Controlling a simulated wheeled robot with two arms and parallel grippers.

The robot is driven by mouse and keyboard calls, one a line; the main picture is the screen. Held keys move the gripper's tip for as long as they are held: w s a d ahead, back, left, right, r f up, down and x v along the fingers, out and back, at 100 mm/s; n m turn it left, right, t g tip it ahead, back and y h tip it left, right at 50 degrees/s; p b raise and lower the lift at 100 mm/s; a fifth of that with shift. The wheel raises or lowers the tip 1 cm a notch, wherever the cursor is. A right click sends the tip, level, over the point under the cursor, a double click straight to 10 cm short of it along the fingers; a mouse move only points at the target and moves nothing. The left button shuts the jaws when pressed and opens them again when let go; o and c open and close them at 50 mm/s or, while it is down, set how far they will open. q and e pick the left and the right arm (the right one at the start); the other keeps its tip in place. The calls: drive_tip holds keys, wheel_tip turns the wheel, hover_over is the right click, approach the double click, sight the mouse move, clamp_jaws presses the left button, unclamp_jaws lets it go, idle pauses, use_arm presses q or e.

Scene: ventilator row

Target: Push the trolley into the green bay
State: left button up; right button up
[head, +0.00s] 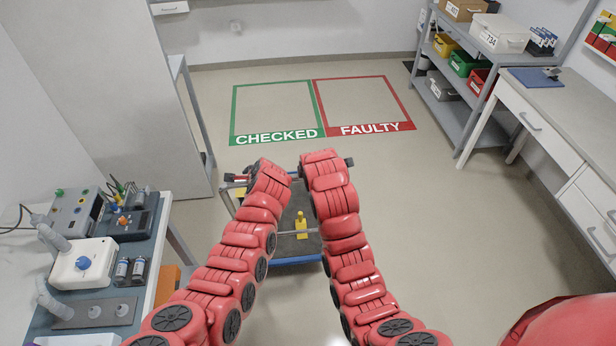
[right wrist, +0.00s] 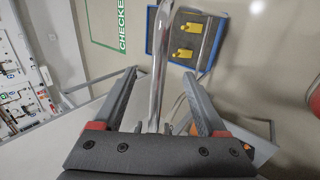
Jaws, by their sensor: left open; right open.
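The trolley (head: 285,222) stands in front of me between my two arms, with a grey deck and blue edge. It also shows in the right wrist view (right wrist: 204,32). The green bay marked CHECKED (head: 233,115) is on the floor beyond it, slightly left; the trolley is outside it.
A red bay marked FAULTY (head: 400,105) adjoins the green one on the right. A bench with devices (head: 150,285) stands at left, a shelf rack (head: 450,105) and desk (head: 570,115) at right. Floor between trolley and bays looks clear. Yellow objects (head: 302,224) sit on the deck.

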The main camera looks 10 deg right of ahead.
drive_tip(key=shift+x, duration=4.75)
use_arm(q)
clamp_jaws()
use_arm(e)
clamp_jaws()
